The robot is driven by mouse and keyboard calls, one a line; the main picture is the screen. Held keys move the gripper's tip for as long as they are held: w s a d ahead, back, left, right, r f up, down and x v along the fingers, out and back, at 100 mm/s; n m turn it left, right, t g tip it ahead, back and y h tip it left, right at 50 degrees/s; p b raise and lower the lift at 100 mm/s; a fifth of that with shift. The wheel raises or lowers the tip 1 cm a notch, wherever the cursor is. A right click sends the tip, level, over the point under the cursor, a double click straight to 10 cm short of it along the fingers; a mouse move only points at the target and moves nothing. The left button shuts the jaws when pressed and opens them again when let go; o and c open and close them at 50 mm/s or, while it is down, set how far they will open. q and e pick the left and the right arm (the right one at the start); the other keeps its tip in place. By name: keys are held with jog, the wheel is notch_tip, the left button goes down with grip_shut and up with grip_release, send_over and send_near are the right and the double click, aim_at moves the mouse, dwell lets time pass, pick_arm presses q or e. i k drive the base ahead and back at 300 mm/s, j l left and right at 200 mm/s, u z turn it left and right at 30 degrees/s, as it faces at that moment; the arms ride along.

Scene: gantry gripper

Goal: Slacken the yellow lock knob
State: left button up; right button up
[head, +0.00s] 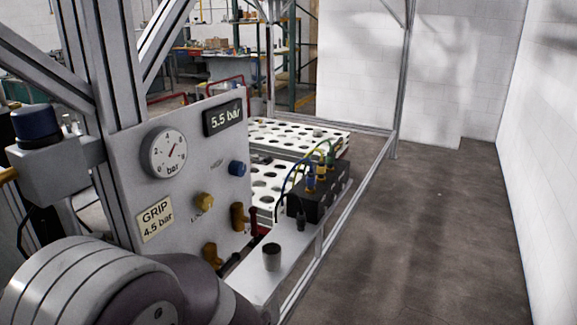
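The yellow lock knob (204,200) sticks out from the lower middle of the grey panel (125,190) in the head view. A small label beside it is too small to read surely. A blue knob (237,168) is above and to the right of it. Neither of my grippers shows. A large grey and dark link of my arm fills the lower left and hides the lower part of the panel. Whether the knob is tight or slack cannot be seen.
The panel carries a round gauge (168,153), a display (223,118) reading 5.5 bar and a sign (155,220) reading GRIP 4.5 bar. Brass fittings (239,216) sit below the knobs. A black valve block (320,195) with hoses stands right. Open floor (440,240) lies further right.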

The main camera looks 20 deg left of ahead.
aim_at(204, 201)
jog(key=j+u, duration=0.1)
jog(key=u, duration=1.15)
jog(key=i+l, duration=0.05)
